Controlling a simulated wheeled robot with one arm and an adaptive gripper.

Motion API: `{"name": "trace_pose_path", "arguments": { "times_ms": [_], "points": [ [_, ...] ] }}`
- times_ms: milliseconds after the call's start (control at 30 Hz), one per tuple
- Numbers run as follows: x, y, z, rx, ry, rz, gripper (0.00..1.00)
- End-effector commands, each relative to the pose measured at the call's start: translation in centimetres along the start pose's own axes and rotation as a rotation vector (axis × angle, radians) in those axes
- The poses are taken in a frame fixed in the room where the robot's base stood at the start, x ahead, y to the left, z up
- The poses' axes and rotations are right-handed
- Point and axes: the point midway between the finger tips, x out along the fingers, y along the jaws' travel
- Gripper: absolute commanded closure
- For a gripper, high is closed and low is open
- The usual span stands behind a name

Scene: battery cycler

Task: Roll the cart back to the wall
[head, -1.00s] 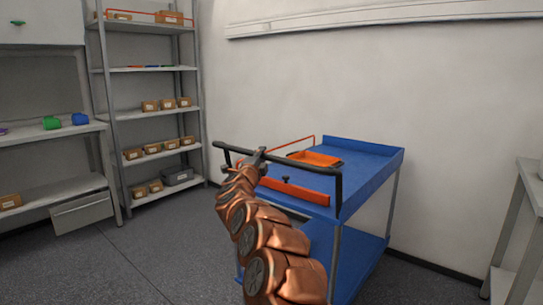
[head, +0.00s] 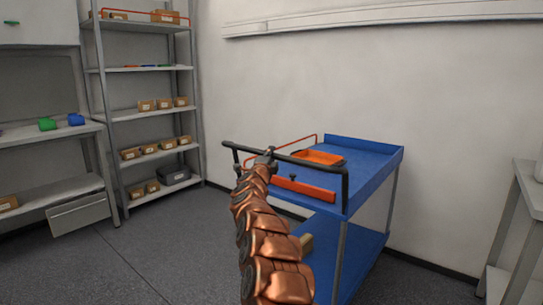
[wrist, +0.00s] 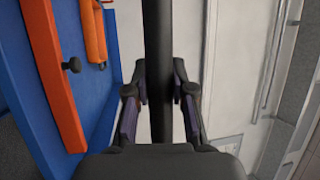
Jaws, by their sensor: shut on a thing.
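The blue two-tier cart (head: 372,172) stands upright near the pale wall (head: 385,85). Its far edge is close to the wall; I cannot tell how wide the gap is. A black push handle (head: 312,167) runs along its near side. My gripper (head: 267,157) is on this handle, left of its middle. In the wrist view the handle (wrist: 158,30) passes between the fingers of my gripper (wrist: 161,88), which are shut on it. My arm hides part of the cart's near left side, and its wheels are not visible.
An orange tray (head: 318,157) lies on the cart top, with an orange bar (head: 303,188) at the near edge. Shelving (head: 150,110) with several boxes stands left, a bench (head: 525,215) right. Floor (head: 110,265) to the left is clear.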

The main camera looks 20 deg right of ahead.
Motion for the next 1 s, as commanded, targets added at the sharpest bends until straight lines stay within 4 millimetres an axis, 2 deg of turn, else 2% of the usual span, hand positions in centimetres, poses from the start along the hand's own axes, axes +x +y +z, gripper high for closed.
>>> {"name": "trace_pose_path", "arguments": {
  "times_ms": [133, 167, 400, 767, 1000],
  "points": [
    [0.1, -0.2, -0.3, 0.000, 0.004, -0.003, 1.00],
    [0.1, -0.2, -0.3, 0.000, 0.005, -0.003, 0.74],
    [0.0, -0.1, 0.0, 0.000, 0.001, -0.002, 0.51],
    [-0.2, -0.1, 0.1, 0.000, 0.000, -0.001, 0.51],
    [-1.3, 0.1, -0.1, -0.003, 0.003, 0.005, 0.51]
  ]
}}
